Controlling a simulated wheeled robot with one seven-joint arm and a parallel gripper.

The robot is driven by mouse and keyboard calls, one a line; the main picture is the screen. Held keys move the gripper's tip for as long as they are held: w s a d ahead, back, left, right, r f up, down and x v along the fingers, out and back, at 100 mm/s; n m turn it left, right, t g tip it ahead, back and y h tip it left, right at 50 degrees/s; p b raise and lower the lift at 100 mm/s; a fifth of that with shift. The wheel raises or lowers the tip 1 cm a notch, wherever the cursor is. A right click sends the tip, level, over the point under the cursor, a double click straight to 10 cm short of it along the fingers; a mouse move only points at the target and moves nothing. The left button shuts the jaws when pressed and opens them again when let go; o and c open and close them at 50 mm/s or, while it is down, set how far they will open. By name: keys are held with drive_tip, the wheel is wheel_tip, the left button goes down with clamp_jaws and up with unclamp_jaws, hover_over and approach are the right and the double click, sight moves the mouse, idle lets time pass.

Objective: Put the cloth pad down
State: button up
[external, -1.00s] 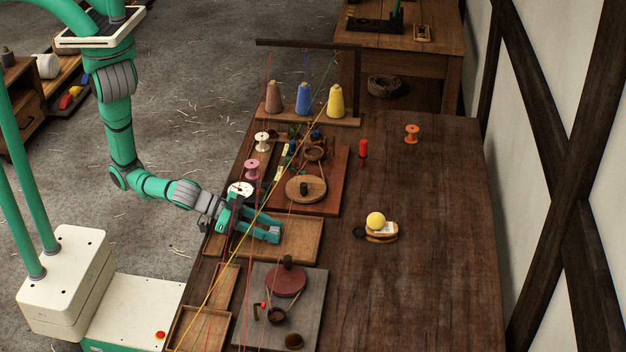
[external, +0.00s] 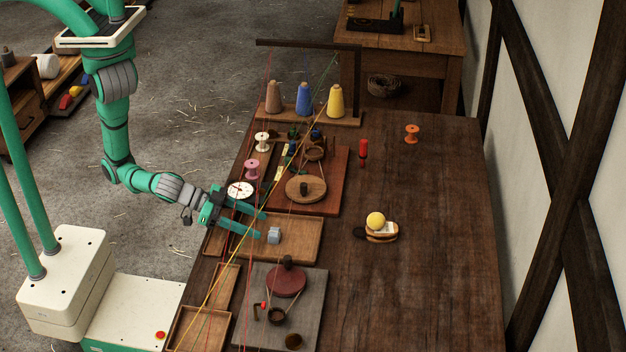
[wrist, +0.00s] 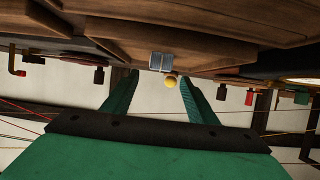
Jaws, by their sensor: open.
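The cloth pad looks to be the small grey-blue block (external: 274,236) on the wooden tray (external: 300,252). It also shows in the wrist view (wrist: 161,61), beyond my fingertips. My gripper (external: 262,225) is open and empty, with its two green fingers spread over the tray's left part. The fingertips are apart from the pad, to its left. In the wrist view, both fingers (wrist: 155,82) are wide apart with nothing between them.
A grey board (external: 312,300) with a dark red disc lies in front of the tray. A reddish board (external: 325,200) with a round wooden disc lies behind it. Coloured threads (external: 222,270) run across near my gripper.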

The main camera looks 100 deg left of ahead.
drive_tip(key=shift+v, duration=1.15)
drive_tip(key=s+m+h, duration=0.1)
drive_tip(key=s+a+f, duration=0.1)
drive_tip(key=s, duration=0.1)
drive_tip(key=s+a+f+m+h, duration=0.1)
drive_tip(key=s, duration=0.1)
drive_tip(key=shift+s+a+f+m+t+h, duration=0.1)
drive_tip(key=shift+a+f+m+t+h, duration=0.1)
drive_tip(key=shift+a+m+t+h, duration=0.15)
drive_tip(key=s+r, duration=0.1)
drive_tip(key=s, duration=0.1)
drive_tip(key=s+a+t, duration=0.1)
drive_tip(key=s, duration=0.1)
drive_tip(key=s+r+t, duration=0.1)
drive_tip(key=s, duration=0.2)
drive_tip(key=shift+a+r, duration=0.35)
drive_tip(key=shift+a, duration=0.05)
drive_tip(key=s+a+n+y, duration=0.2)
drive_tip(key=s+a, duration=0.4)
drive_tip(key=s, duration=0.3)
drive_tip(key=shift+a+f+n+g+y, duration=0.25)
drive_tip(key=shift+f+n+g+y, duration=0.1)
drive_tip(key=shift+g, duration=0.1)
